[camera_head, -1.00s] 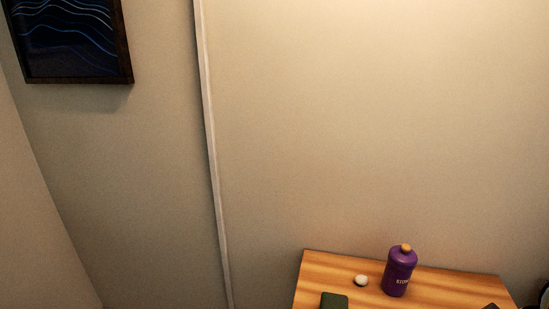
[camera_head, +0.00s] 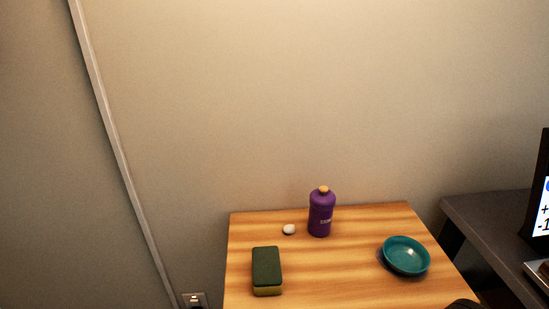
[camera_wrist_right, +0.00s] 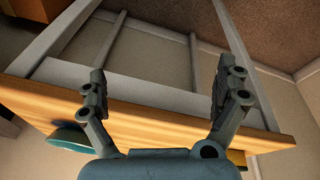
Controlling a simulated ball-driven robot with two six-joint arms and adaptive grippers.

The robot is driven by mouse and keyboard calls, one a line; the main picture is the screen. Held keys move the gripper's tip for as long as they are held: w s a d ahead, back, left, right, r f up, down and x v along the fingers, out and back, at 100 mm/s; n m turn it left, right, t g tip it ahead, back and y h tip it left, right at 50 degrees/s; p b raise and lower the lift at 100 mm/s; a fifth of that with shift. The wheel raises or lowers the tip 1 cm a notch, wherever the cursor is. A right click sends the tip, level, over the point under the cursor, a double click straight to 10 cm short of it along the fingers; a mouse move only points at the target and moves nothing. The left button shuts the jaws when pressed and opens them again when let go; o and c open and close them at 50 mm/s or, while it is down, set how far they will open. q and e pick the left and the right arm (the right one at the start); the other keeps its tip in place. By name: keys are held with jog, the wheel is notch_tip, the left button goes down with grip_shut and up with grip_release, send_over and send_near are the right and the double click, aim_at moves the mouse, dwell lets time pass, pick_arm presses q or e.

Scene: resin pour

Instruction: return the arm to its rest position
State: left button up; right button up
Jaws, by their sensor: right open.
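My right gripper (camera_wrist_right: 160,90) shows in the right wrist view with its two grey fingers spread wide apart and nothing between them. The wooden table's edge (camera_wrist_right: 165,125) runs behind the fingers, and the table's pale frame shows past it; the view looks tilted or upside down. In the head view no gripper can be made out; a dark shape at the table's lower right edge is too little to identify. My left gripper is in neither view.
The wooden table (camera_head: 345,275) holds a purple bottle (camera_head: 321,215), a small white round object (camera_head: 289,229), a green and yellow sponge (camera_head: 266,270) and a teal bowl (camera_head: 406,256). A dark desk (camera_head: 490,225) with a screen (camera_head: 543,208) stands at the right. The table's middle is clear.

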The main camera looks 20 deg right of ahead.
jog(key=s+d+f+g+b, duration=0.15)
jog(key=s+f, duration=0.25)
jog(key=f, duration=0.6)
jog(key=s+f+t+b, duration=0.1)
jog(key=s+f+b, duration=0.15)
jog(key=f, duration=0.75)
jog(key=s+f+g+b, duration=0.1)
jog(key=s+f+b, duration=0.1)
jog(key=s+f, duration=0.9)
jog(key=s, duration=0.3)
jog(key=shift+s+d+f+b, duration=0.15)
jog(key=shift+s+f+b, duration=0.2)
jog(key=shift+s+f, duration=0.05)
jog(key=shift+g, duration=0.25)
